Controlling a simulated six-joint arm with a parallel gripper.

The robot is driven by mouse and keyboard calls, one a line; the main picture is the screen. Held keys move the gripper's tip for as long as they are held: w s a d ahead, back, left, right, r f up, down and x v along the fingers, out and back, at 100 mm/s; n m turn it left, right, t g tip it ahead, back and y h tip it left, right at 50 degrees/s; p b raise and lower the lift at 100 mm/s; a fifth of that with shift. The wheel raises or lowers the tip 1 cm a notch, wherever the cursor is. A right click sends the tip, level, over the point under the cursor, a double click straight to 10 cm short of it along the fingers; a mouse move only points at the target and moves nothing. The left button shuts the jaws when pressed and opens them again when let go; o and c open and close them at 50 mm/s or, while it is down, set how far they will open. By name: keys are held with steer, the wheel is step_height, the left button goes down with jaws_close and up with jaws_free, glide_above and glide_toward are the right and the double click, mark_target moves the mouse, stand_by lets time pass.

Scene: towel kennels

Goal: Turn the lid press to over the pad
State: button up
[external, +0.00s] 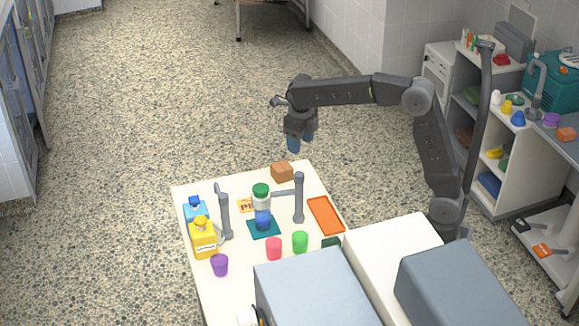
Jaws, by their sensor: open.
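A grey post with a side arm, which looks like the lid press (298,198), stands on the white table right of the teal pad (254,232). Its arm points left toward the pad, ending near a green-topped, pale and blue container (262,216) above the pad; I cannot tell whether they touch. My gripper (293,145) is open and empty, pointing down with bluish fingertips, above the table's far edge and apart from the press.
A second grey post (224,213) stands left of the pad, beside yellow (203,240) and blue (194,209) bottles. A brown box (282,172) is at the far edge, an orange tray (325,215) at right. Red (273,249), green (300,243) and purple (220,266) cups stand in front.

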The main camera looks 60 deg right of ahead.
mark_target(262, 184)
steer(key=shift+r, duration=0.8)
steer(key=shift+c, duration=0.3)
